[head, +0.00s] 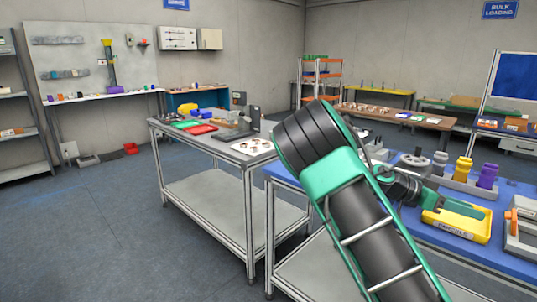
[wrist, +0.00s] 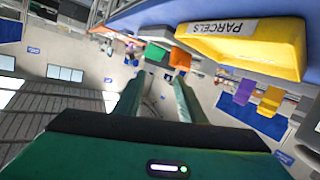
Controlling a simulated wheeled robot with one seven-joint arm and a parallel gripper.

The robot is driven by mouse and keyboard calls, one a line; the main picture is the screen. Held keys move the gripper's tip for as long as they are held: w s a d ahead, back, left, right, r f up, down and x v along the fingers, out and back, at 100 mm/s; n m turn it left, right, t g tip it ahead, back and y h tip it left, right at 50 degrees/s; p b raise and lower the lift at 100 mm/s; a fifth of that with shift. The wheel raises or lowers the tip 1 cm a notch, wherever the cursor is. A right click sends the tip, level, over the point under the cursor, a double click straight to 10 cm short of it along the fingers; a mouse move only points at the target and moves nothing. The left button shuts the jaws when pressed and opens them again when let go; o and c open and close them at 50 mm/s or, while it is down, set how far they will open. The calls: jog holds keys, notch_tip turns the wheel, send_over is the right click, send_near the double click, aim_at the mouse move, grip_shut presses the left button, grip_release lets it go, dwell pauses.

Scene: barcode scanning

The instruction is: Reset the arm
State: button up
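My arm, with dark links and green covers, fills the lower right of the head view. My gripper (head: 483,211) is at its end, just above or in front of a yellow bin (head: 455,224) on the blue table (head: 440,245); the exact gap is unclear. In the wrist view my gripper (wrist: 155,85) shows two green fingers spread apart with nothing between them. The tilted wrist view also shows the yellow bin (wrist: 250,45), labelled PARCELS, close by at the upper right.
Yellow (head: 462,168) and purple (head: 488,175) items stand behind the bin. A grey stand with an orange part (head: 513,222) is at the right edge. A grey table (head: 185,135) with red and green trays stands left. Open floor (head: 110,220) lies farther left.

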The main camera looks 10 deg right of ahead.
jog(key=s+a+f+n+t+y, duration=0.1)
jog(key=s+a+f+n+y, duration=0.25)
jog(key=s+f+y, duration=0.75)
jog(key=s+a+r+n+t+y, duration=0.1)
jog(key=s+a+r+n+t, duration=0.1)
jog(key=s+a+n, duration=0.3)
jog(key=s+a+r+n+t+y, duration=0.2)
jog(key=s+a+r+n, duration=0.2)
jog(key=s+a, duration=0.5)
jog(key=shift+s+a+r+n, duration=0.2)
jog(key=shift+a+n, duration=0.25)
jog(key=shift+a, duration=0.3)
jog(key=shift+w+f, duration=0.3)
jog(key=shift+w, duration=0.25)
